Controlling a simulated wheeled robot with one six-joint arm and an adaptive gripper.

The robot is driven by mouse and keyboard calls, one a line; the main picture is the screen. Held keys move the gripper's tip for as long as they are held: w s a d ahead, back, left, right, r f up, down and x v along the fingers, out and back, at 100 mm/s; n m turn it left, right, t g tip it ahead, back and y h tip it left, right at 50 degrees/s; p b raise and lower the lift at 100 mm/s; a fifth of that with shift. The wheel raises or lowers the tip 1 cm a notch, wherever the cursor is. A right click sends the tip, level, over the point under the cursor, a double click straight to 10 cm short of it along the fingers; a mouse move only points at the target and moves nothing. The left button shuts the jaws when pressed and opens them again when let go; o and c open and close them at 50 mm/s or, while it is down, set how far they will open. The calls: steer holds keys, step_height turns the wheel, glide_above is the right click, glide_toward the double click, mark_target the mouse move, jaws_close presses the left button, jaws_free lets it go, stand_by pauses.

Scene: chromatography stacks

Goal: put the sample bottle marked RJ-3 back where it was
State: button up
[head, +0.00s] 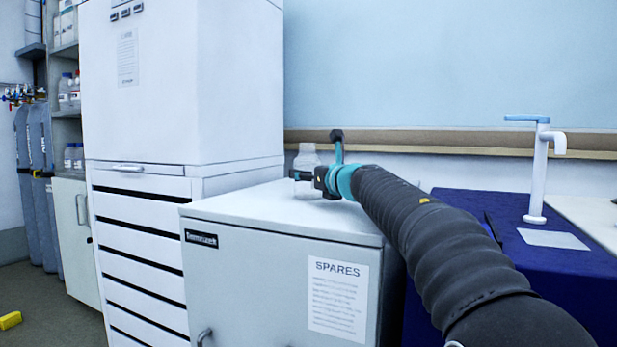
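A clear, pale sample bottle (306,157) with a wide white cap stands upright at the back of the top of the grey SPARES cabinet (250,207). Its marking cannot be read from here. My gripper (314,154) is at the bottle, reaching over the cabinet top from the right. Its two dark fingers with teal parts look spread apart. One finger crosses in front of the lower part of the bottle; the other rises to the right of it, with a gap showing. Whether either finger touches the bottle cannot be told.
A tall white instrument stack (185,80) stands left of the cabinet. At right a dark blue bench (470,205) carries a white tap-like stand (538,175) and a pale plate (553,239). Shelves with bottles (69,90) and gas cylinders (38,180) are far left.

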steer(key=o, duration=1.3)
steer(key=shift+f, duration=0.1)
